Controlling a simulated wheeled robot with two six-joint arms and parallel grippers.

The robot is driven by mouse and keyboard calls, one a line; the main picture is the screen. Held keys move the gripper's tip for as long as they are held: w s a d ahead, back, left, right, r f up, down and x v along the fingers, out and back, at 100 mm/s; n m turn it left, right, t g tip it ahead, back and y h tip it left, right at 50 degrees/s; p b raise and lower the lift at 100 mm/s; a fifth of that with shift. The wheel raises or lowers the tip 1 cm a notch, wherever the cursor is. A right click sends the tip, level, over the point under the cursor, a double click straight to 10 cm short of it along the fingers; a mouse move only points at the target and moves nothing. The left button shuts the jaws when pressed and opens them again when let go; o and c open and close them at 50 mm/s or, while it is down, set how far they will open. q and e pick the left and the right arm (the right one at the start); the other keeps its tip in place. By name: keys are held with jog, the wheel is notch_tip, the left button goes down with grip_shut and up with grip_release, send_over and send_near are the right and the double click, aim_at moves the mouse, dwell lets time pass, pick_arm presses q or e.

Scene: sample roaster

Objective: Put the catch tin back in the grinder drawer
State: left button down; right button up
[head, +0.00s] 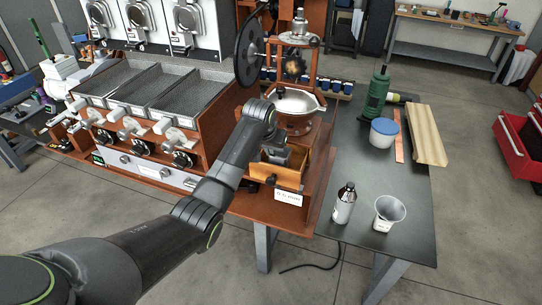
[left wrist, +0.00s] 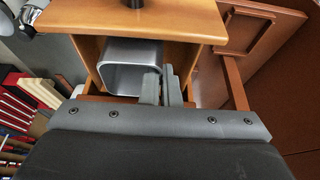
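The catch tin (left wrist: 128,48) is a silver, square-rimmed open box. In the left wrist view it sits between the wooden walls of the open grinder drawer (left wrist: 234,84), to the left of the drawer's middle. My left gripper (left wrist: 161,84) has its fingers close together at the tin's right wall, one finger inside the rim and one outside, pinching it. In the head view the drawer (head: 279,173) stands pulled out below the grinder (head: 297,103), and my left wrist covers part of it. The tin's bottom is hidden, so I cannot tell whether it rests on the drawer floor. My right gripper is out of view.
A blue-lidded tub (head: 383,132), a green tool (head: 378,95) and a wooden board (head: 426,135) lie farther back. The roaster (head: 150,110) is left of the drawer.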

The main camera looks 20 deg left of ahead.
pick_arm(q)
notch_tip(320, 180, down, 3)
jog(key=shift+r, duration=0.15)
jog(key=c, duration=2.1)
grip_release()
jog(key=shift+f, duration=0.3)
jog(key=o, duration=0.4)
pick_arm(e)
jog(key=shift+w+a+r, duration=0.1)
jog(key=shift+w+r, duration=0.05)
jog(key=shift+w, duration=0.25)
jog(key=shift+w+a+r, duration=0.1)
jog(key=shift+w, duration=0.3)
